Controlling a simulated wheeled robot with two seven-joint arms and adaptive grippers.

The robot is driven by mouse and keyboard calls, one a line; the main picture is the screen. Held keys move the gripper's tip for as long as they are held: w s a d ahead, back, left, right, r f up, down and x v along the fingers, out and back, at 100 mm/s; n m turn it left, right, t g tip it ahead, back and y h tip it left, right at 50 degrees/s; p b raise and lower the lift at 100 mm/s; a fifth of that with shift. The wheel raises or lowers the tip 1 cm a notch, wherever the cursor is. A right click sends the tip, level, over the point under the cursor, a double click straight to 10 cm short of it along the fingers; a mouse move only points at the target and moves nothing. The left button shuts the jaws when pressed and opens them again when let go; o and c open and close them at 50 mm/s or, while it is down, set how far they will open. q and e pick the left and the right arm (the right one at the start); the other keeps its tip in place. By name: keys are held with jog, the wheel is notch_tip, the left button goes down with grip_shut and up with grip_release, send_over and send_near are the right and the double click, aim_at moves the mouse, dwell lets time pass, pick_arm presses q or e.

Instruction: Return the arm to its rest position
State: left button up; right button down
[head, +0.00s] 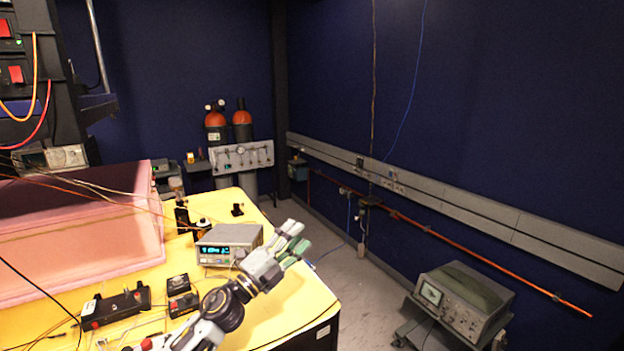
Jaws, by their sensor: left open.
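My left arm (228,303) reaches up and to the right from the bottom of the head view, over the yellow table (320,298). My left gripper (299,238) is at its end, open and empty, with greenish fingertips pointing up and right, near the table's right edge. It appears just right of a grey bench instrument (230,236) with a lit display; I cannot tell the exact gap. My right gripper is not in view.
A pink foam enclosure (80,250) stands on the table's left. Small black devices (115,306) and cables lie in front of it. An oscilloscope (462,297) on a cart stands at lower right. Gas cylinders (241,125) stand at the back.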

pick_arm(q)
jog(key=s+a+f+n+g+y, duration=0.1)
jog(key=s+a+f+n+y, duration=0.3)
jog(key=a+f+n+y, duration=0.5)
jog(key=s+a+f+n+y, duration=0.3)
jog(key=a+f+n+y, duration=0.4)
jog(key=f+n, duration=0.3)
jog(key=s+a+f+n+g, duration=0.15)
jog(key=s+f+g, duration=0.25)
jog(key=s, duration=0.4)
jog(key=s+f+n+g+h, duration=0.1)
jog(key=s+f+n+g, duration=0.15)
jog(key=s+f, duration=0.4)
jog(key=s+f+n+g, duration=0.1)
jog(key=s+f+g, duration=0.3)
jog(key=s, duration=0.6)
notch_tip(320, 180, down, 29)
jog(key=s+g+p, duration=0.2)
jog(key=s+p, duration=0.1)
jog(key=s+a+f+p, duration=0.1)
jog(key=s+a+f, duration=0.1)
jog(key=s+f, duration=0.6)
jog(key=s+a+f+g+p, duration=0.1)
jog(key=s+a+f+p, duration=0.1)
jog(key=s+f, duration=0.6)
jog(key=s, duration=0.5)
jog(key=shift+s+a+f, duration=0.25)
jog(key=shift+s+f, duration=0.05)
jog(key=shift+f, duration=0.05)
